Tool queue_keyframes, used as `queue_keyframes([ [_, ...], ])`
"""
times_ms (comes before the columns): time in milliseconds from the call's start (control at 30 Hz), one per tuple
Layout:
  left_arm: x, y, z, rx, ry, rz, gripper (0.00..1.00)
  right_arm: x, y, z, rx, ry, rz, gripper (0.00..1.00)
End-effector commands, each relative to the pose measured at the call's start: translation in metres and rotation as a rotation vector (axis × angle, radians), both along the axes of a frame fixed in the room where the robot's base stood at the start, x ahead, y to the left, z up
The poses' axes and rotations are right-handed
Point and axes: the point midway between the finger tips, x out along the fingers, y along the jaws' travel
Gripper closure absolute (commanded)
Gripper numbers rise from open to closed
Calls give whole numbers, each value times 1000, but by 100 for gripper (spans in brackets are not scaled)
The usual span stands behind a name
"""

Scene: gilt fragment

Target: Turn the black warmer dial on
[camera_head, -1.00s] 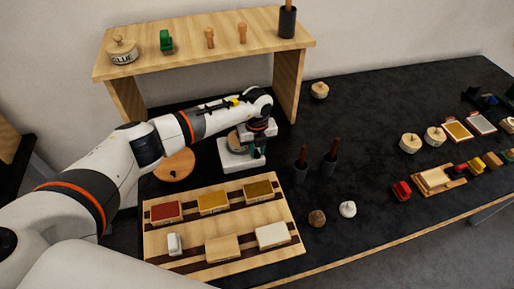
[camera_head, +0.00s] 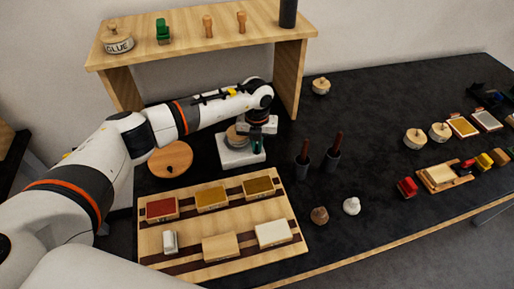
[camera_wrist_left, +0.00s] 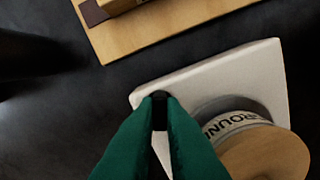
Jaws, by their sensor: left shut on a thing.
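The warmer is a white block (camera_head: 232,158) on the black table under the shelf; it fills the middle of the left wrist view (camera_wrist_left: 215,75). A round wooden-lidded pot (camera_wrist_left: 265,152) with dark lettering on its label sits on it. My left gripper (camera_head: 257,146) reaches the warmer's front right from above. In the left wrist view its green fingers (camera_wrist_left: 160,118) are closed on the small black dial (camera_wrist_left: 159,97) at the warmer's edge. Most of the dial is hidden between the fingers, so its turn angle cannot be told. My right gripper is not in view.
A wooden shelf (camera_head: 200,48) stands over the back. A striped wooden board (camera_head: 190,226) with several blocks lies in front of the warmer. A round wooden disc (camera_head: 170,159) is to its left. Two dark cups with brushes (camera_head: 332,160) stand to its right.

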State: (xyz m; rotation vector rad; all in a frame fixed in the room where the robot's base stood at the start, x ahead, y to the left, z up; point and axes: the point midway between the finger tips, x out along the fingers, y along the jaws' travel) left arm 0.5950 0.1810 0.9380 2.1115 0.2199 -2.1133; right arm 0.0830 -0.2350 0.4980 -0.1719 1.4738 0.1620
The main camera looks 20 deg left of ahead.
Motion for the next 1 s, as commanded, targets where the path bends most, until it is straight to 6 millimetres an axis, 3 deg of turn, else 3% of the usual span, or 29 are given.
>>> queue_keyframes([
  [100,1,0,-4,0,-3,-113,100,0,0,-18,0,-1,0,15],
  [1000,1,0,-3,1,-4,-943,100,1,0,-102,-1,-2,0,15],
])
